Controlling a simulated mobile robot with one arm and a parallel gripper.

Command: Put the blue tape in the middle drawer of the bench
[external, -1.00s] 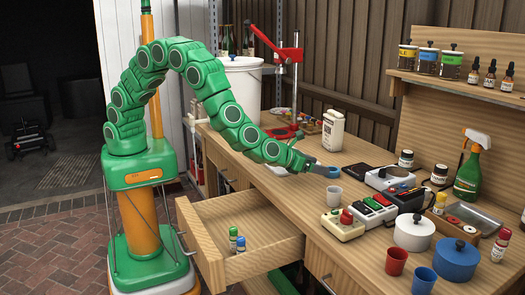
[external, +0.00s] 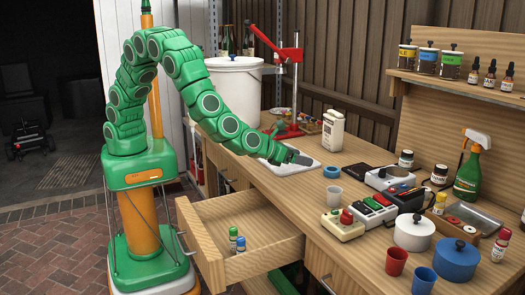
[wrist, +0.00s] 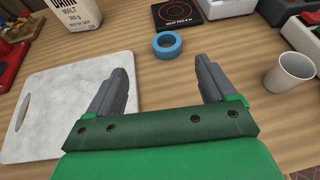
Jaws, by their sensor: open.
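The blue tape (external: 332,172) is a small ring lying flat on the bench top. In the wrist view the blue tape (wrist: 167,45) lies beyond my fingertips, between their lines and apart from them. My gripper (external: 303,159) is open and empty over the bench, to the left of the tape; it also shows in the wrist view (wrist: 160,75). The middle drawer (external: 245,232) of the bench is pulled out, and several small bottles with green and blue caps (external: 237,242) stand in it. The rest of its floor looks bare.
A white cutting board (wrist: 68,100) lies left of my gripper. A cup (wrist: 291,72) stands to the right. A white bucket (external: 235,85) and red press (external: 292,90) stand further back.

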